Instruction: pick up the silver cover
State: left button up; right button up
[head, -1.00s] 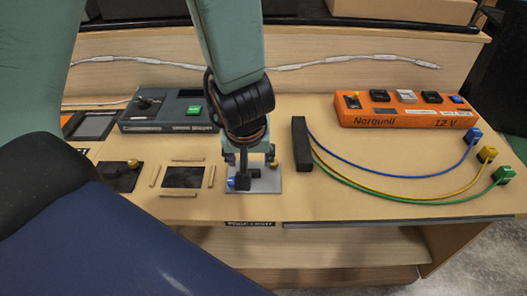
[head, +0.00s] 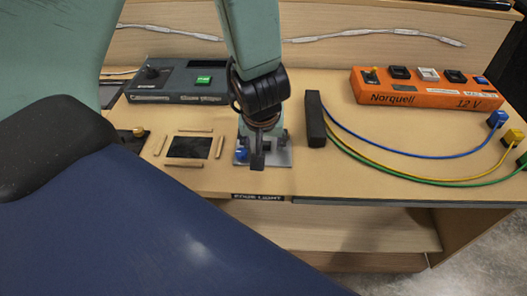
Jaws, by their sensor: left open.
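The silver cover (head: 282,159) is a flat, light grey plate lying near the front edge of the table, with a blue knob (head: 241,154) at its left side. My left gripper (head: 259,152) points down over the middle of the cover and hides part of it. Its jaws are open, with a dark finger in front of the plate. I cannot tell whether the fingers touch the cover. My right gripper is not in view.
Left of the cover, wooden strips (head: 185,133) surround a black panel (head: 188,147). A dark grey console (head: 178,88) stands behind. To the right are a black block (head: 315,118) with blue, yellow and green cables, and an orange power box (head: 425,90).

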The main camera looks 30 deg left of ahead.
pick_arm(q)
jog(key=shift+w+a, duration=0.1)
jog(key=shift+w, duration=0.05)
jog(key=shift+s+r, duration=0.1)
jog(key=shift+s, duration=0.1)
jog(key=c, duration=0.5)
jog(key=shift+w, duration=0.1)
jog(key=shift+c, duration=1.4)
grip_shut()
